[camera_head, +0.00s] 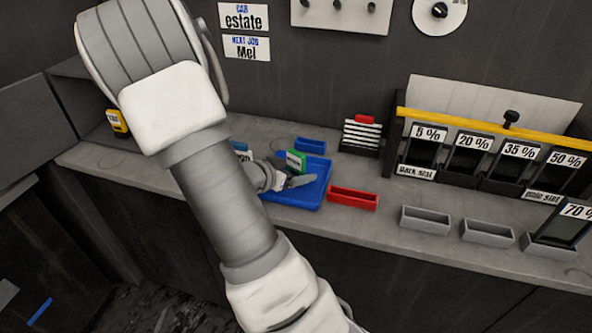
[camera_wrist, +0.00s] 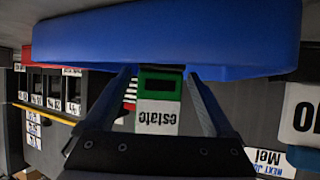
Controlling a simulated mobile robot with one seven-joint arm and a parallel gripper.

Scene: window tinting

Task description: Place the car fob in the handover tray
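The car fob (camera_head: 296,161) is a green block with a white label. It stands upright at the far part of the blue handover tray (camera_head: 312,196). In the wrist view the fob (camera_wrist: 160,104) reads "estate" and meets the blue tray (camera_wrist: 165,38), which fills the top of that upside-down picture. My gripper (camera_head: 296,174) is low over the tray, just in front of the fob. In the wrist view its two fingers (camera_wrist: 159,80) are apart on either side of the fob, with gaps showing. My arm hides the tray's left part in the head view.
A red bin (camera_head: 353,198) is right of the tray, and a blue bin (camera_head: 310,145) is behind it. A rack with a red top (camera_head: 360,136) stands behind right. A yellow fob-like block (camera_head: 117,121) is far left. Grey bins (camera_head: 425,219) line the bench's right.

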